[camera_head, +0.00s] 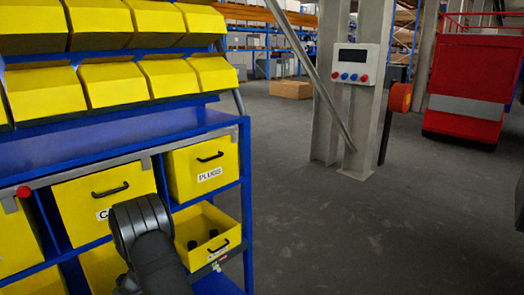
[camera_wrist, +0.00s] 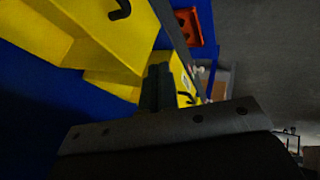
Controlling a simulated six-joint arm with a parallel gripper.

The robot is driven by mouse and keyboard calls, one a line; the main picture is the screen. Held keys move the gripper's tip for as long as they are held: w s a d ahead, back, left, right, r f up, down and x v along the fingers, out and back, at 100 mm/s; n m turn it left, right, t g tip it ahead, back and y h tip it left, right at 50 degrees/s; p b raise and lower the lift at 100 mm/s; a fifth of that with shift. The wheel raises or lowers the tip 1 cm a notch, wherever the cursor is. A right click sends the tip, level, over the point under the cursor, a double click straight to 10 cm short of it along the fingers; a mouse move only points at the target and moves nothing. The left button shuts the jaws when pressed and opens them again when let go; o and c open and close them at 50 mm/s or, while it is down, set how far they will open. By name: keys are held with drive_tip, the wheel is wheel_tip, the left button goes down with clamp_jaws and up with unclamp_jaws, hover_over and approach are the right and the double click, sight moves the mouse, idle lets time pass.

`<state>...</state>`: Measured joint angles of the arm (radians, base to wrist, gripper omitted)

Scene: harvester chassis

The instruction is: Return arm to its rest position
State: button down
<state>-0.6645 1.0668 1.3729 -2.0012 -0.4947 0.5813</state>
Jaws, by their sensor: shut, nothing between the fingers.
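My dark arm (camera_head: 150,245) rises from the bottom of the head view, in front of the yellow drawers of a blue rack. Its gripper end is not clearly visible there. In the wrist view my gripper (camera_wrist: 157,85) is shut and empty. Its dark fingers point up the picture, across yellow drawer fronts. I cannot tell how far they are from these drawers.
The blue rack (camera_head: 120,150) carries yellow bins above. A drawer marked PLUGS (camera_head: 200,168) is closed; the open drawer (camera_head: 212,232) below holds dark items. A pillar with a control box (camera_head: 354,62) stands behind. Open floor (camera_head: 350,230) lies right.

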drive_tip(key=w+a+f, duration=0.3)
drive_tip(key=a, duration=0.2)
drive_tip(key=shift+a+f, duration=0.4)
drive_tip(key=shift+w, duration=0.1)
